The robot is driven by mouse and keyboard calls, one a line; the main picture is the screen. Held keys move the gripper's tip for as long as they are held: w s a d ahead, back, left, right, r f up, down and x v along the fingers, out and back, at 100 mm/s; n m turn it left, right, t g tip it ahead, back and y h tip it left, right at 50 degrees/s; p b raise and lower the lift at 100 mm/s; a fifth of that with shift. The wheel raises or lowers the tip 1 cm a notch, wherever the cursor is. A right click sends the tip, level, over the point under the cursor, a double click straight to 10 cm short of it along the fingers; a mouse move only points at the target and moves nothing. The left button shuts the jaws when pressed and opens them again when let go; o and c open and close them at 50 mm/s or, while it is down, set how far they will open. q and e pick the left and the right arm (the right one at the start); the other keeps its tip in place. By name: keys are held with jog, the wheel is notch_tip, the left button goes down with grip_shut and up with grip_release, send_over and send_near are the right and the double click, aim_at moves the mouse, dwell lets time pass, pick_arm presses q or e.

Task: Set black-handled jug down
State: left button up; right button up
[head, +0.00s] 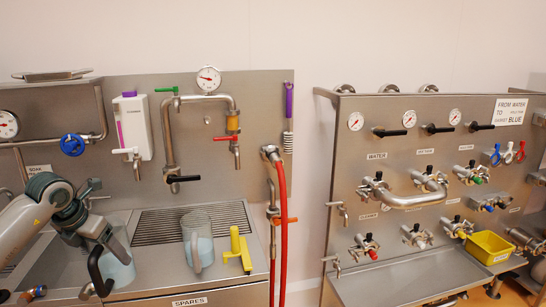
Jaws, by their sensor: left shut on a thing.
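The black-handled jug (119,262) is a clear jug with pale blue liquid, at the left of the head view over the steel bench (158,262). Its black handle (95,272) faces the front left. My left gripper (106,243) is shut on the jug at the top of its handle, and the arm hides part of the jug's rim. The jug looks upright. I cannot tell whether its base touches the bench. My right gripper is not in view.
A second clear jug (205,250) with a pale handle stands to the right, beside a yellow tool (238,248). Behind is a slotted drain grate (165,228). A tap with a black lever (182,178) hangs above. A red hose (282,220) runs down the bench's right end.

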pick_arm(q)
jog(key=shift+d, duration=0.3)
jog(key=shift+d+f+m, duration=0.2)
jog(key=shift+d+m, duration=0.1)
jog(key=shift+m, duration=0.2)
jog(key=shift+d+f+m+h, duration=0.3)
jog(key=shift+d+m+h, duration=0.1)
jog(key=shift+d+m, duration=0.25)
jog(key=s+d+f+m+g+h, duration=0.1)
jog(key=s+d+f+m+g, duration=0.15)
jog(key=s+d+m, duration=0.4)
jog(key=s+d+f+m+g+h, duration=0.2)
jog(key=s+d+m+g, duration=0.15)
jog(key=d+m, duration=0.55)
jog(key=s+d+f+m+g+y, duration=0.1)
jog(key=s+d+m+y, duration=0.1)
jog(key=s+m, duration=0.4)
jog(key=s+d+f+m+g+y+b, duration=0.1)
jog(key=s+d+m+y, duration=0.1)
jog(key=s+m, duration=0.4)
jog(key=shift+s+f+m+g+y, duration=0.2)
jog(key=shift+m+g+y, duration=0.2)
jog(key=shift+m, duration=1.4)
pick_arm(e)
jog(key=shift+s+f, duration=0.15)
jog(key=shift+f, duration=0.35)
pick_arm(q)
jog(key=shift+w+d+r, duration=0.1)
